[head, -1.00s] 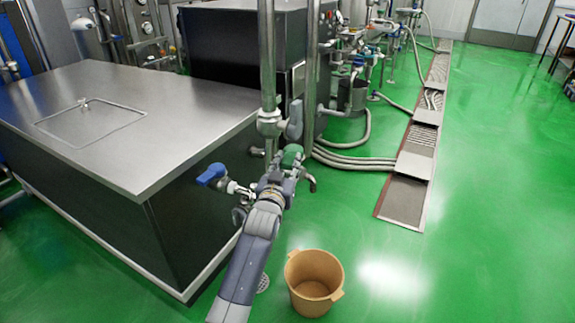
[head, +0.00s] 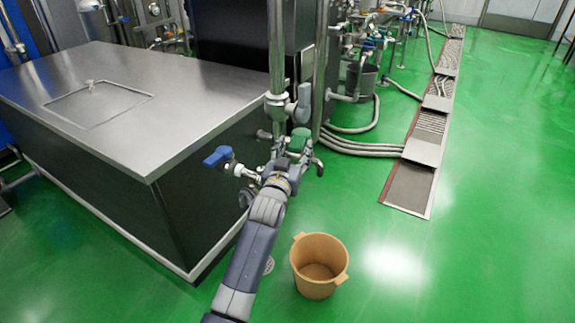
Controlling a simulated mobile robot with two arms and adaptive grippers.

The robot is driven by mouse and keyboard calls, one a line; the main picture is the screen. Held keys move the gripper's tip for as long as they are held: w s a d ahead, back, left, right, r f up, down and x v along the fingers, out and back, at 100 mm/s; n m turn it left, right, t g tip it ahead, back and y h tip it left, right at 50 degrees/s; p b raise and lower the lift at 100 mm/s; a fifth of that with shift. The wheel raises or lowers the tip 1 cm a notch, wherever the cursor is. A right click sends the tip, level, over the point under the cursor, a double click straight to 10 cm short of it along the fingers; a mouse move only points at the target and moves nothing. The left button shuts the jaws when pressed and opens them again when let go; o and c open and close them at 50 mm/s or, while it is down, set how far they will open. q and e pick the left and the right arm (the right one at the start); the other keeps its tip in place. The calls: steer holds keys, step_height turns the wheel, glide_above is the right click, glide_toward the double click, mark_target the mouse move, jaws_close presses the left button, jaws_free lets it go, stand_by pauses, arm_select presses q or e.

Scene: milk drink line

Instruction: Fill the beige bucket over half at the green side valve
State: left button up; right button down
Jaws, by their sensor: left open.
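The beige bucket (head: 319,264) stands upright on the green floor at the lower middle. I see no liquid in it; its inside bottom looks bare. The green side valve (head: 299,141) sits on the vertical steel pipe, with its metal spout (head: 319,166) bending down to the right, above and behind the bucket in the picture. My left gripper (head: 289,156) is open at the green valve handle, its fingers just below and beside it. Whether they touch the handle I cannot tell. The gripper's wrist hides part of the valve body. My right gripper is not in view.
A steel tank (head: 110,130) fills the left, with a blue-handled valve (head: 218,157) on its side near my arm. A grey-handled valve (head: 304,103) is above the green one. Hoses (head: 365,147) and a floor drain channel (head: 410,187) lie to the right. Open floor surrounds the bucket.

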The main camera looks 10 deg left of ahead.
arm_select(q)
steer(key=s, duration=1)
steer(key=shift+s+a, duration=0.3)
steer(key=shift+a, duration=0.05)
steer(key=shift+c, duration=0.3)
